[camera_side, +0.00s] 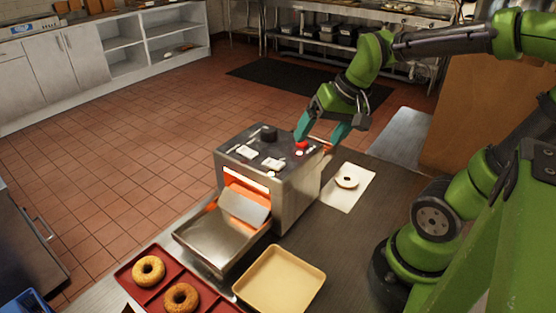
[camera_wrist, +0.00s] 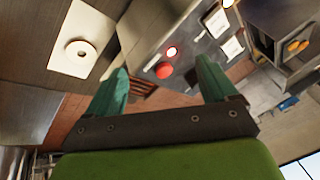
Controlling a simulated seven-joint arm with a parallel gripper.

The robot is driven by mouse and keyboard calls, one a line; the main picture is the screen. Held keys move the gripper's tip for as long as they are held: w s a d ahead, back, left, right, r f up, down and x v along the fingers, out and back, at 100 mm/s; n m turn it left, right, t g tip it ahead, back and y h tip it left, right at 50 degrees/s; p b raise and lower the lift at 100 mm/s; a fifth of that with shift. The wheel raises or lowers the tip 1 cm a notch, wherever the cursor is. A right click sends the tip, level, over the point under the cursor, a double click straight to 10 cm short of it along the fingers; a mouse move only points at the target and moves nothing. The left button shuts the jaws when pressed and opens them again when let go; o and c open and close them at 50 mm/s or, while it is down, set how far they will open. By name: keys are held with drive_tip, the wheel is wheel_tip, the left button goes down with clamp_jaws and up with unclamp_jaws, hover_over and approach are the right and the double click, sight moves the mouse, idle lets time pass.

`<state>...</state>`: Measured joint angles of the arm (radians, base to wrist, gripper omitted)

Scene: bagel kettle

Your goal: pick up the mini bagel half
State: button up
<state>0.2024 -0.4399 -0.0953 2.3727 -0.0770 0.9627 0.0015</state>
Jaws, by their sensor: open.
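The mini bagel half (camera_side: 347,182) is a pale ring lying on a white sheet (camera_side: 338,202) on the counter, to the right of the toaster. In the wrist view the bagel half (camera_wrist: 80,53) lies on the sheet (camera_wrist: 92,27) at the upper left. My gripper (camera_side: 321,138) is open and empty, with teal fingers over the back right part of the toaster's top. In the wrist view the gripper (camera_wrist: 162,78) has its fingers spread apart, with the bagel half left of them.
The metal toaster (camera_side: 301,188) has a black knob, a red button (camera_side: 302,146) and labels on top, and a glowing front opening with a metal tray (camera_side: 207,243). A yellow tray (camera_side: 266,300) stands in front. A red tray (camera_side: 126,270) holds two bagels. Bare counter lies around the sheet.

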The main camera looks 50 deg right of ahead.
drive_tip(key=s+d+f+m+g, duration=0.1)
drive_tip(key=d+f+m+g, duration=0.1)
drive_tip(key=d, duration=0.6)
drive_tip(key=s+d+f+m+g, duration=0.1)
drive_tip(key=d+f+m+g, duration=0.2)
drive_tip(key=d, duration=0.5)
hover_over(348, 174)
drive_tip(key=s+a, duration=0.1)
drive_tip(key=a, duration=0.1)
drive_tip(key=shift+h, duration=0.3)
wheel_tip(348, 174, down, 10)
drive_tip(key=shift+r, duration=0.1)
drive_tip(key=shift+w+f, duration=0.15)
drive_tip(key=shift+f, duration=2.95)
drive_tip(key=c, duration=0.8)
drive_tip(key=shift+r, duration=0.1)
